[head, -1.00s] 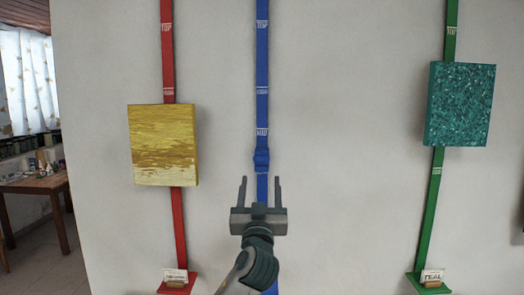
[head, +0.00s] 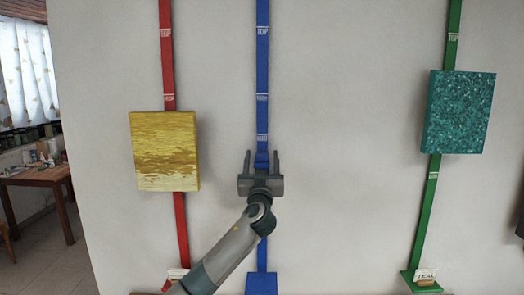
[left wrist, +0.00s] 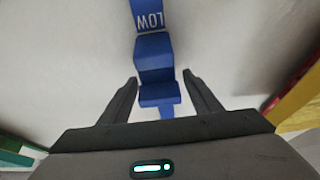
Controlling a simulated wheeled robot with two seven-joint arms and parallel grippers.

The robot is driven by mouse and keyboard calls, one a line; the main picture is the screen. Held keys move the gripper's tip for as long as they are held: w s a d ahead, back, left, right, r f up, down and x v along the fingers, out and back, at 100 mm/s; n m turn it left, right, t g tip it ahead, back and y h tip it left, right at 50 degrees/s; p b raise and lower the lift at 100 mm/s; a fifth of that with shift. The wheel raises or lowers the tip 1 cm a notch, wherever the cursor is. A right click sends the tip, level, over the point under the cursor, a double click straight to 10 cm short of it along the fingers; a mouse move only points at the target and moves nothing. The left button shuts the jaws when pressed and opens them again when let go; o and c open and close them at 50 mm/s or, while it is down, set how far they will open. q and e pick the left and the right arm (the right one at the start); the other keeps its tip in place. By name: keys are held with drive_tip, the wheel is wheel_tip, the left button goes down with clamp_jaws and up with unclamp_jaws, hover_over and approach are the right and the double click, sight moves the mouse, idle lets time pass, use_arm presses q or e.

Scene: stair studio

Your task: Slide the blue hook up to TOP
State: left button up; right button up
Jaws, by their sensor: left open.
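The blue hook (head: 261,159) sits on the blue vertical rail (head: 262,60), just below the lowest white mark. In the left wrist view the hook (left wrist: 155,60) is a blue block with a lip, just below the mark LOW. The mark TOP (head: 262,31) is high on the rail. My left gripper (head: 262,160) is open, with one finger on each side of the hook's lower part. In the left wrist view its fingers (left wrist: 160,88) flank the hook's lip, apart from it. My right gripper is in no view.
A yellow panel (head: 164,151) hangs on the red rail (head: 167,60) at left. A teal panel (head: 459,111) hangs on the green rail (head: 428,200) at right. The wall between the rails is bare. A wooden table (head: 38,175) stands at far left.

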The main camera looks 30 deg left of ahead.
use_arm(q)
drive_tip(key=shift+w+a+r, duration=0.25)
drive_tip(key=shift+w+a, duration=0.05)
drive_tip(key=shift+w, duration=0.2)
clamp_jaws()
drive_tip(key=shift+r, duration=0.15)
